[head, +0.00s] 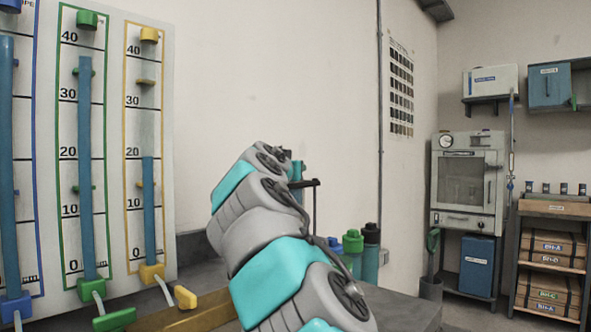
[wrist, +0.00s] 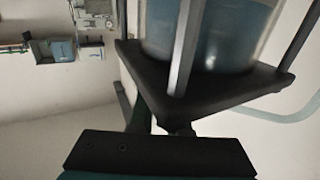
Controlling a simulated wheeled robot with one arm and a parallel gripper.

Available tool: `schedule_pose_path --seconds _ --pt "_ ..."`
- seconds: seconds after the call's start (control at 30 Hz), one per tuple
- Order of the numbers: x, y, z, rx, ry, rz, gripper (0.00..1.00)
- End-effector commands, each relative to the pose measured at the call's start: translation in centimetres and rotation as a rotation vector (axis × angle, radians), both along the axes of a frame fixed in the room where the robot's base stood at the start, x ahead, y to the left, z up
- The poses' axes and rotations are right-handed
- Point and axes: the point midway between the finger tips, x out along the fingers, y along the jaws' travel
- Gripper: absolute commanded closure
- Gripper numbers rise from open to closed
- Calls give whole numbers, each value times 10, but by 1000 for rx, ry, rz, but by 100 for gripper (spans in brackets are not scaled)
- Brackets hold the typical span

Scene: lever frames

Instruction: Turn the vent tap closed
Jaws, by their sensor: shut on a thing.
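My gripper (wrist: 160,153) shows in the wrist view as a dark plate with two screws along the bottom. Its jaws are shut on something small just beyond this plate. I take this to be the vent tap, but the plate and shadow hide it, so its handle angle cannot be told. Close above is a clear cylinder (wrist: 225,40) of blue liquid on a black three-cornered plate (wrist: 215,95) with metal rods. In the head view my arm reaches forward over the bench and hides my gripper and the tap.
A gauge board (head: 108,130) with blue, green and yellow tubes stands at the left. A yellow handle (head: 185,297) and a green handle (head: 115,319) lie below it. Capped bottles (head: 371,250) stand right of my arm. An oven (head: 466,185) and shelves are farther right.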

Motion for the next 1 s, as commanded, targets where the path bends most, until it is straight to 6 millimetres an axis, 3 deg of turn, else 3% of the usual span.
schedule_pose_path --seconds 1.0 --pt "0 0 1 -2 -3 -62 100"
